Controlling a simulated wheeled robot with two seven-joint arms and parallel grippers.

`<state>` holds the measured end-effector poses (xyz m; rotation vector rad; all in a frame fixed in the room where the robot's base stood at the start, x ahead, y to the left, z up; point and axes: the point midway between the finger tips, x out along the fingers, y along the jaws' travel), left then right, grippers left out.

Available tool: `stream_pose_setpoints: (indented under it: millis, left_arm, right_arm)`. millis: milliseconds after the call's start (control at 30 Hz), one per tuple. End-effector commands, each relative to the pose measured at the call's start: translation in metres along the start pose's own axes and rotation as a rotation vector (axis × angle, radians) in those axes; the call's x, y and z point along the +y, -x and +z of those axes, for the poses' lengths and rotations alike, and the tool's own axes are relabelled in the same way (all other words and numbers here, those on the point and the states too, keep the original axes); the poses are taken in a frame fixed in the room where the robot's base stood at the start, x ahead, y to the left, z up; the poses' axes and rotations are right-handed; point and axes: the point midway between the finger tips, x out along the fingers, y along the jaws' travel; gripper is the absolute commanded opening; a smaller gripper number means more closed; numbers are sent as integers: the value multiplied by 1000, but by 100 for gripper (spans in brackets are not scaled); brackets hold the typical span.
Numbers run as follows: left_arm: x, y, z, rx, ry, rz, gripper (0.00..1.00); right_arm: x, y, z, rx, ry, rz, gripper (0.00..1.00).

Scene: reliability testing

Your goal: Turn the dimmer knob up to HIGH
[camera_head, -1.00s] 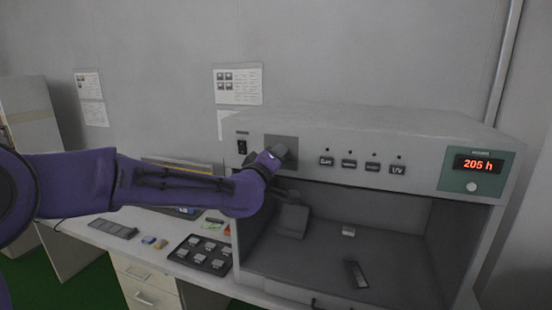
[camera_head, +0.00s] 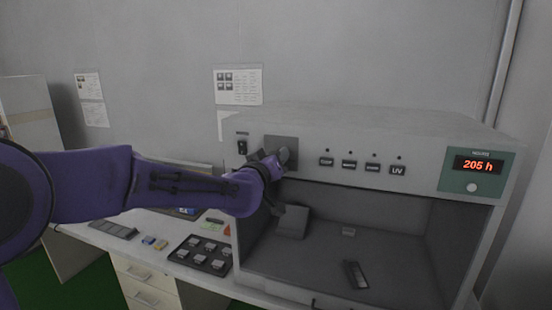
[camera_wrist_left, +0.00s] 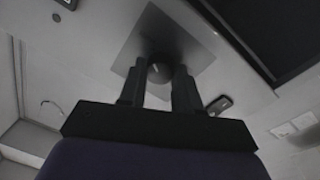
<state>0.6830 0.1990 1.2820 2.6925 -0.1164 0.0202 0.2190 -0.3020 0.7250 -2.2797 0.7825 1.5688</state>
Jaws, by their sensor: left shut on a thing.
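The dimmer knob (camera_wrist_left: 160,68) is a dark round knob on a grey square plate (camera_wrist_left: 138,38) in the left wrist view. The plate also shows in the head view (camera_head: 282,141) on the front panel of the grey test cabinet (camera_head: 380,128). My left gripper (camera_wrist_left: 163,75) is shut on the knob, one finger on each side. In the head view my left gripper (camera_head: 278,160) covers the knob and the lower part of the plate. The knob's mark and any scale lettering cannot be read. My right gripper is not in view.
A row of several buttons (camera_head: 349,165) runs right of the plate, and a black switch (camera_head: 242,147) is left of it. A red display reads 205 h (camera_head: 478,165). The open chamber (camera_head: 330,250) below holds small parts. A black tray (camera_head: 201,255) stands on the bench.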

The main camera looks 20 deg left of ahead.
Motion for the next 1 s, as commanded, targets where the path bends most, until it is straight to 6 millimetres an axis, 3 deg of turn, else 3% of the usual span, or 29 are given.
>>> stream_pose_setpoints:
  millis: [367, 400, 467, 767, 933, 1000]
  left_arm:
    - [-1, 0, 3, -8, -5, -1, 2]
    - [-1, 0, 4, -8, -5, -1, 42]
    - [-1, 0, 3, -7, -5, -1, 58]
    - [0, 2, 2, -3, -3, 0, 58]
    - [-2, 29, 5, -1, -3, 0, 58]
    - [1, 48, -2, -3, 3, 0, 58]
  right_arm:
    - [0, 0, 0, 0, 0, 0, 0]
    - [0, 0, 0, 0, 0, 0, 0]
    - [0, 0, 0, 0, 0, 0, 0]
    - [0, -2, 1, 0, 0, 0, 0]
    - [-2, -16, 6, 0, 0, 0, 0]
    - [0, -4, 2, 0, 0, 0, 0]
